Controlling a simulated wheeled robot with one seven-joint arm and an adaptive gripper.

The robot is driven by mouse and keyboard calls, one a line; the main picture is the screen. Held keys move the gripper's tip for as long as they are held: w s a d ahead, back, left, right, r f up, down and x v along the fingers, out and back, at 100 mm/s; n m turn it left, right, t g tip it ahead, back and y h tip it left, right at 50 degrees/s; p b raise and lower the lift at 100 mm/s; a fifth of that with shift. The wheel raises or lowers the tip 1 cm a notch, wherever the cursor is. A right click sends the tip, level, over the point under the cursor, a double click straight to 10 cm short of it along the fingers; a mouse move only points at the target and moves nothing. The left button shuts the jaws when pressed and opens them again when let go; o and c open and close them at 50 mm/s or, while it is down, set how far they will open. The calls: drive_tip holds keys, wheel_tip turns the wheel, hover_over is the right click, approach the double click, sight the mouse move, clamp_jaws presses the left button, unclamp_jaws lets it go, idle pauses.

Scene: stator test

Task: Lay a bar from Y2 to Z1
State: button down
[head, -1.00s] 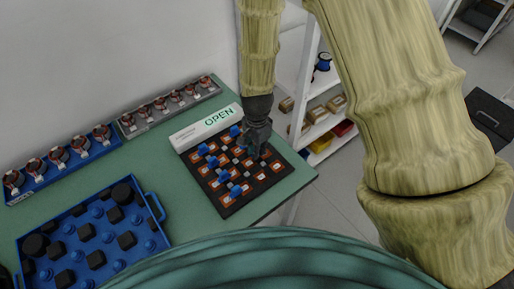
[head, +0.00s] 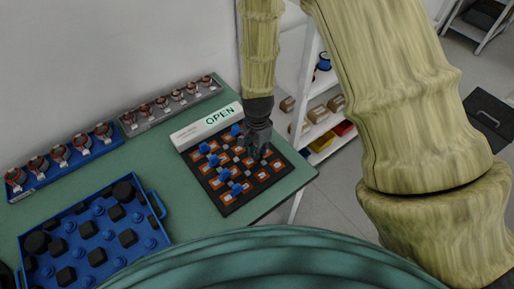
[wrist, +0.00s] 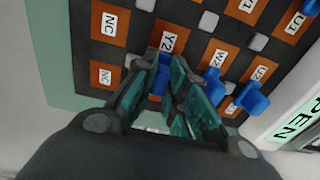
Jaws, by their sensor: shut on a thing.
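My gripper (head: 262,152) is over the far right part of the black terminal board (head: 228,209), which has orange pads. In the wrist view its teal-padded fingers (wrist: 180,85) are closed around a blue piece (wrist: 160,78), mostly hidden between them, beside the pad labelled Y2 (wrist: 168,42). Whether the piece touches the board I cannot tell. Other blue pieces sit on the board near W2 (wrist: 214,84) and U2 (wrist: 252,99). I cannot make out a Z1 label; that area may be hidden or out of view.
A white box reading OPEN (head: 207,123) stands along the board's back edge. A blue tray (head: 159,202) of black and blue parts is at left. Blue (head: 18,194) and grey (head: 130,131) racks with coils line the wall. Shelves stand beyond the green table (head: 180,190).

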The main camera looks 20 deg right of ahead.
drive_tip(key=shift+s+f, duration=0.1)
drive_tip(key=c, duration=1.4)
unclamp_jaws()
drive_tip(key=shift+o, duration=0.2)
wheel_tip(320, 180, up, 12)
